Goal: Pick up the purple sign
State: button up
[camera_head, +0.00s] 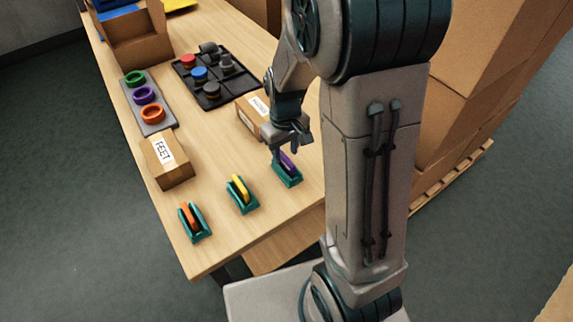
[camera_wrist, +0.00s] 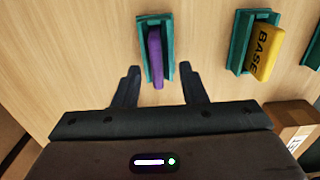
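The purple sign (camera_head: 288,160) stands in a teal holder (camera_head: 288,177) on the wooden table, at the right end of a row of holders. In the wrist view the purple sign (camera_wrist: 155,56) shows as a narrow upright slab in its teal holder (camera_wrist: 142,30). My gripper (camera_head: 291,150) is just above and beside the sign in the head view. In the wrist view its two fingers (camera_wrist: 158,84) are apart, with the lower end of the sign showing between their tips and nothing held. I cannot tell whether a finger touches the sign.
A yellow sign (camera_head: 238,188) and an orange sign (camera_head: 190,216) stand in teal holders to the left. A labelled box (camera_head: 250,115) is behind my gripper, and a FEET box (camera_head: 168,160) stands at the left. A black tray (camera_head: 207,98) lies farther back. Bare wood surrounds the holders.

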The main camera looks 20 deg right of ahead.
aim_at(286, 158)
jog(key=shift+w+d+f, duration=0.1)
jog(key=shift+d+f, duration=0.05)
jog(key=shift+f, duration=1.75)
grip_shut()
